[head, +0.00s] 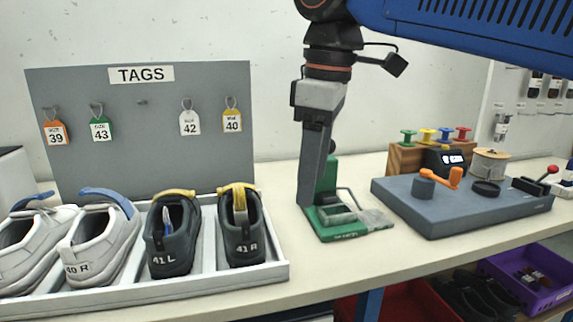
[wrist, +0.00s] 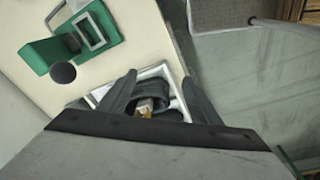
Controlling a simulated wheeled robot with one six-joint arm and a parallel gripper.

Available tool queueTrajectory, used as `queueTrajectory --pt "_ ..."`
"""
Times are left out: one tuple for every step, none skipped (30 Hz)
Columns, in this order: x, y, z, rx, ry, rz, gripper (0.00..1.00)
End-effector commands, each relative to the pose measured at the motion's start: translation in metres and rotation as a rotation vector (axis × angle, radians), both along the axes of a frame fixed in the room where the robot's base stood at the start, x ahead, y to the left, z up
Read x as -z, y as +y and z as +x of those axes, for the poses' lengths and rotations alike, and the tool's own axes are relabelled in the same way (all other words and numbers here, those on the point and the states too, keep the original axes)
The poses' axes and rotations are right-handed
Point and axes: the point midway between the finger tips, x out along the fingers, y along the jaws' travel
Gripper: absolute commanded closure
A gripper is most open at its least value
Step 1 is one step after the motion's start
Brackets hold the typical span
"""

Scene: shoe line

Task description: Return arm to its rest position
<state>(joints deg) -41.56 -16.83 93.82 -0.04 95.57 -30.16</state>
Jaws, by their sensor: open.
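My gripper (head: 308,198) hangs down in front of the wall, between the shoe tray and the green hand press. In the head view its fingers overlap, one behind the other. In the wrist view my gripper (wrist: 160,92) has its two dark fingers spread apart. A dark shoe with a yellow strap (wrist: 150,101) shows between and beyond them, with no visible contact. In the head view the 41 R shoe (head: 243,250) and the 41 L shoe (head: 172,262) sit in the tray, left of my gripper. I see nothing held.
The white shoe tray (head: 200,291) also holds light shoes. A grey TAGS board (head: 95,165) behind it carries several tags and one bare hook. The green press (head: 340,222) stands close by my gripper, partly hidden. A grey fixture block (head: 450,208) is further right.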

Motion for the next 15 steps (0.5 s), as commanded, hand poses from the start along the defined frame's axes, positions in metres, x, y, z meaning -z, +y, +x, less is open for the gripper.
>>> queueTrajectory --pt "0.013 -0.018 0.003 0.064 -0.007 0.010 0.42" --pt "0.020 -0.026 0.005 0.102 -0.013 0.018 0.42" --pt "0.031 -0.038 0.006 0.150 -0.020 0.027 0.42" --pt "0.038 -0.046 0.007 0.186 -0.024 0.033 0.42" --pt "0.046 -0.055 0.008 0.222 -0.029 0.041 0.42" --pt "0.057 -0.066 0.009 0.272 -0.037 0.050 0.42" --pt "0.065 -0.075 0.009 0.309 -0.042 0.057 0.42" --pt "0.073 -0.083 0.008 0.344 -0.048 0.064 0.42" --pt "0.084 -0.094 0.008 0.393 -0.056 0.073 0.42" --pt "0.092 -0.102 0.007 0.428 -0.062 0.081 0.42" --pt "0.101 -0.110 0.006 0.465 -0.067 0.087 0.42" --pt "0.112 -0.121 0.005 0.512 -0.075 0.096 0.42" --pt "0.121 -0.128 0.003 0.549 -0.082 0.104 0.42" --pt "0.130 -0.136 0.002 0.585 -0.087 0.111 0.42" --pt "0.142 -0.146 -0.001 0.633 -0.096 0.119 0.42"
